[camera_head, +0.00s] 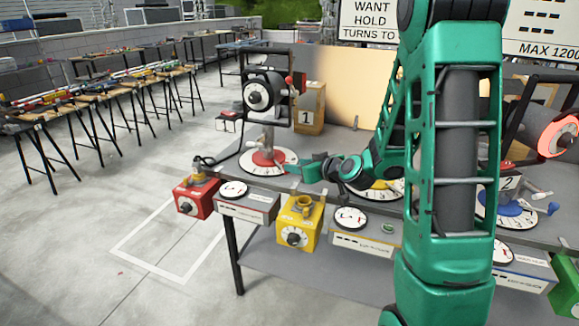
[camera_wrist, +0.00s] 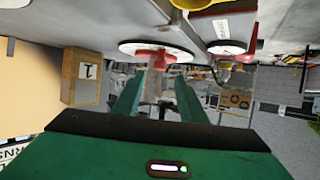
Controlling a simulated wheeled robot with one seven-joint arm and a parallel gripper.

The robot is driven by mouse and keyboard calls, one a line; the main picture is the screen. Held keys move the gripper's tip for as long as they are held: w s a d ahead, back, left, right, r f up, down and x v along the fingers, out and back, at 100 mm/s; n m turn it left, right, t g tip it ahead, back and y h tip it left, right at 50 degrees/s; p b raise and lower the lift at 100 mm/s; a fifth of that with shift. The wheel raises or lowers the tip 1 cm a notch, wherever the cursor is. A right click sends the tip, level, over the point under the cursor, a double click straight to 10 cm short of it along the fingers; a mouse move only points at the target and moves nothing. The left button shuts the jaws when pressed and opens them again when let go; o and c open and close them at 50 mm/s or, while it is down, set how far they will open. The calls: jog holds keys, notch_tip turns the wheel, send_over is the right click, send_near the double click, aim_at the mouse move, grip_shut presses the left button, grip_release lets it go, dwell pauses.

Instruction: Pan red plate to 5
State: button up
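The red plate (camera_head: 264,158) is the round red base under the grey post of lamp 1 (camera_head: 262,92), on a white dial (camera_head: 284,169) at the left end of the bench. The dial's numbers are too small to read. My gripper (camera_head: 298,167) is just right of the red plate, low over the dial. In the upside-down wrist view, the red plate (camera_wrist: 150,53) and white dial (camera_wrist: 128,46) lie ahead. My gripper's two green fingers (camera_wrist: 158,98) are apart, with the grey post seen between them. I cannot tell whether they touch anything.
A red box (camera_head: 196,197) and a yellow box (camera_head: 298,222) stand at the bench's front edge. A wooden block marked 1 (camera_head: 309,108) stands behind. A stand with a blue plate (camera_head: 508,205) is to the right.

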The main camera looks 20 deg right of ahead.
jog(key=shift+v, duration=1.2)
